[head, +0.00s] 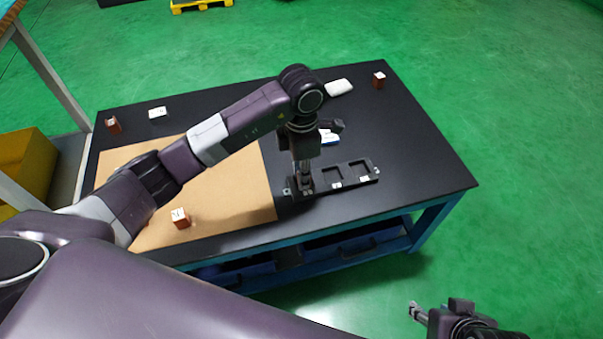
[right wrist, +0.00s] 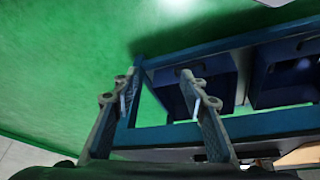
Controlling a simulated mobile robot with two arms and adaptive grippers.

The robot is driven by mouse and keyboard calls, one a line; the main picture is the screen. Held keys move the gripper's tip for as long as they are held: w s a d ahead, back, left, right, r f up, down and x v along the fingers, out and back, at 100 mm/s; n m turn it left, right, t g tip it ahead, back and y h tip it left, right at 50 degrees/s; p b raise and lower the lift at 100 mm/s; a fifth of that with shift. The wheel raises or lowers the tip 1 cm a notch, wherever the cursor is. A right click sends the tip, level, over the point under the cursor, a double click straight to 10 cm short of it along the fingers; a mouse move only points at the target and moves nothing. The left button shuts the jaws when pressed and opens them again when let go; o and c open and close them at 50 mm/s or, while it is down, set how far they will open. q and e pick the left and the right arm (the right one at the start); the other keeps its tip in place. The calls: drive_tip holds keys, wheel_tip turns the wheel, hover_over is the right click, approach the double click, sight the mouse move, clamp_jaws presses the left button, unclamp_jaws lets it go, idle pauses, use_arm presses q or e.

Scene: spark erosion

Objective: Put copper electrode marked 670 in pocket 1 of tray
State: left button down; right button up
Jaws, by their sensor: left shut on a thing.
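The black tray (head: 346,183) lies near the front edge of the table, with two empty pockets showing at its middle and right. My left gripper (head: 305,187) points straight down at the tray's left end and is shut on a small block, mostly hidden by the fingers, apparently a copper electrode. I cannot tell whether the block touches the pocket floor, and its mark cannot be read. Other copper blocks stand on the brown mat (head: 180,217), at the table's left end (head: 113,125) and at the far right corner (head: 378,80); their marks are too small to read. My right gripper (head: 416,313) is open and empty, off the table's front right; its fingers show apart in the right wrist view (right wrist: 158,84).
A white block (head: 157,112), a pale cloth-like item (head: 339,87) and a blue and white box (head: 328,136) lie on the black table (head: 420,150). The table's right part is clear. Blue bins (right wrist: 285,75) sit under the tabletop.

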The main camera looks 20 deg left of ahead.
use_arm(q)
drive_tip(key=shift+s+f, duration=0.1)
drive_tip(key=shift+f, duration=0.15)
drive_tip(key=shift+s+f, duration=0.15)
drive_tip(key=shift+f, duration=0.05)
use_arm(e)
drive_tip(key=shift+w+a+r+t, duration=0.2)
drive_tip(key=shift+w+r+t, duration=0.1)
drive_tip(key=shift+w, duration=0.35)
drive_tip(key=shift+w+a+r+t, duration=0.2)
drive_tip(key=shift+w+t, duration=0.1)
drive_tip(key=shift+w, duration=0.4)
use_arm(q)
drive_tip(key=shift+f+b, duration=0.15)
drive_tip(key=shift+b, duration=0.2)
drive_tip(key=c, duration=1.7)
unclamp_jaws()
drive_tip(key=shift+f, duration=0.15)
use_arm(e)
drive_tip(key=shift+w+a, duration=0.15)
drive_tip(key=shift+w, duration=0.25)
